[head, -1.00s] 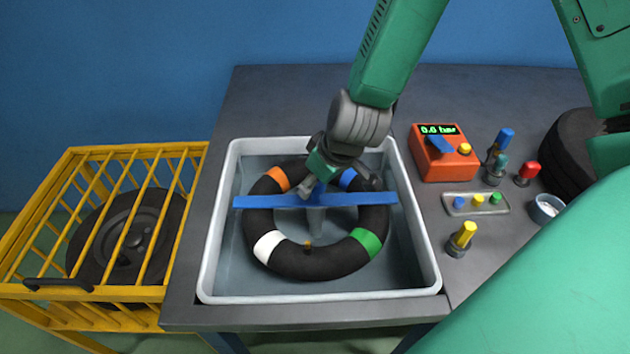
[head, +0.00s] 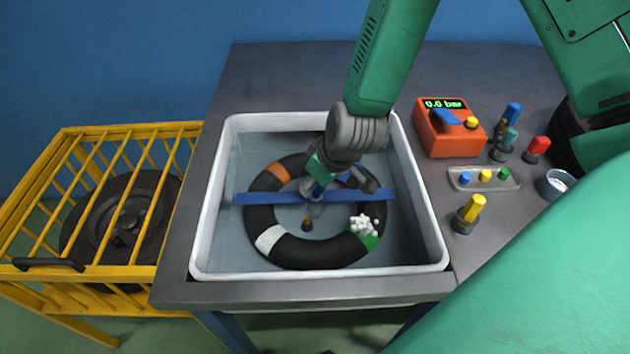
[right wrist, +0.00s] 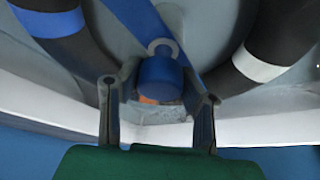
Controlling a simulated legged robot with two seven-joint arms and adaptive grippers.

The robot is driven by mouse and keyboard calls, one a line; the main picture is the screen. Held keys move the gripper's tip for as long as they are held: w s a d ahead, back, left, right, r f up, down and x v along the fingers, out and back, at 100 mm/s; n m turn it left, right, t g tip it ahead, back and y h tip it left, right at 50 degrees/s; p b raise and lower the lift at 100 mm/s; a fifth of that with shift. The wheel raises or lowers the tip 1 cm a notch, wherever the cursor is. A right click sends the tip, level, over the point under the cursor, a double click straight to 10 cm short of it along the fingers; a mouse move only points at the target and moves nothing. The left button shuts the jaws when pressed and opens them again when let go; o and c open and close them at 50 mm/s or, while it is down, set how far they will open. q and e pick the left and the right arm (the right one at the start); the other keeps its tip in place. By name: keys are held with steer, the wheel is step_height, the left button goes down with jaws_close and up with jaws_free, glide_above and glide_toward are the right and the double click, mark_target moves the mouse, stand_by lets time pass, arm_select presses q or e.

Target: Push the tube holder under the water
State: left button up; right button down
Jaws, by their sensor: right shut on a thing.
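The blue bar of the tube holder (head: 275,198) lies across the black inner tube (head: 315,256) in the water of the white-rimmed basin (head: 205,220). The tube has orange, white, green and blue patches and looks submerged. White bubbles (head: 363,226) cluster by its green patch. My right gripper (head: 340,186) reaches down into the basin, shut on the holder's blue knob. In the right wrist view the knob (right wrist: 160,76) sits between the two fingers, which hide part of it. My left gripper is not in view.
Right of the basin are an orange pressure box (head: 445,140) reading 0.0 bar, a tray of coloured caps (head: 483,180), a yellow-topped tool (head: 469,213) and a small cup (head: 555,184). A yellow cage (head: 80,270) with a wheel stands at the left.

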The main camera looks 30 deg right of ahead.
steer(key=c, duration=1.1)
jaws_free()
steer(key=shift+s+f, duration=0.15)
steer(key=shift+f, duration=0.1)
steer(key=shift+o, duration=0.2)
steer(key=shift+w, duration=0.2)
steer(key=v, duration=1.2)
steer(key=shift+d+f, duration=0.15)
